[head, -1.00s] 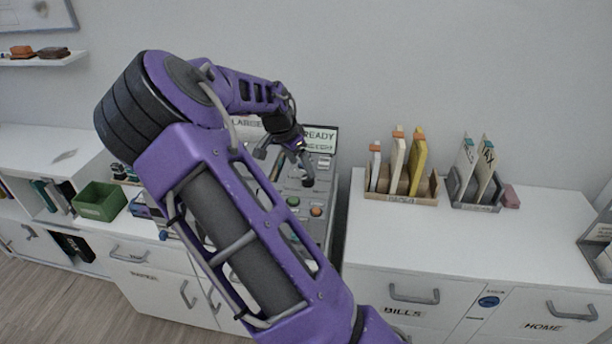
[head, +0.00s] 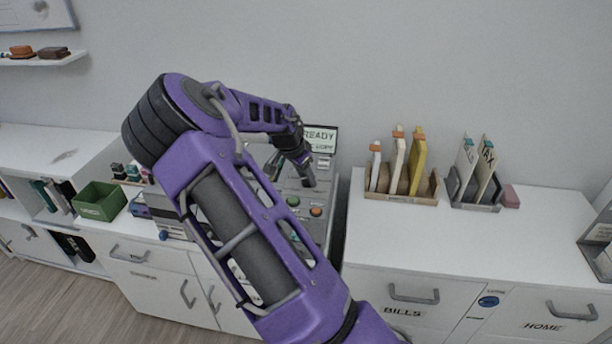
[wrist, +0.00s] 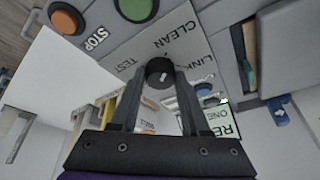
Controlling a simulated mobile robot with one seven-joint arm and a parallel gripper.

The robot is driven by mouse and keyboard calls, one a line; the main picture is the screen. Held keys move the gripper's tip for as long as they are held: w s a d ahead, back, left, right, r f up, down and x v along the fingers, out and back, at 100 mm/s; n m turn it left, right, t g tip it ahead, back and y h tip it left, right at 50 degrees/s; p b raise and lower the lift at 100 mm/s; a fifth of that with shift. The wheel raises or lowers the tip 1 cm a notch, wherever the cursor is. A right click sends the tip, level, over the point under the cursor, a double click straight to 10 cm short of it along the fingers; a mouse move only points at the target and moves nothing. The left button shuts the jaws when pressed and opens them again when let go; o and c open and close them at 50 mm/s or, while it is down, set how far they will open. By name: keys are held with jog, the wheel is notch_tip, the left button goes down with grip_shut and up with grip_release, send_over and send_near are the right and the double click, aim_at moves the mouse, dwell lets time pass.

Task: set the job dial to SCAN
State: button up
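The job dial (wrist: 160,72) is a round dark knob with a short white mark, on a grey panel (wrist: 215,60) in the wrist view. The labels TEST, CLEAN and LINK show around it; I cannot read a SCAN label. My gripper (wrist: 160,76) has one finger on each side of the dial, with no clear gap at the tips. In the head view my gripper (head: 308,180) reaches down onto the machine's panel, and its fingers hide the dial.
An orange button (wrist: 67,17) labelled STOP and a green button (wrist: 137,8) sit near the dial. A wooden file holder (head: 400,197) and a grey letter holder (head: 474,205) stand right of the machine. A green box (head: 100,201) stands at left.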

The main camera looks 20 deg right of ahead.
grip_shut()
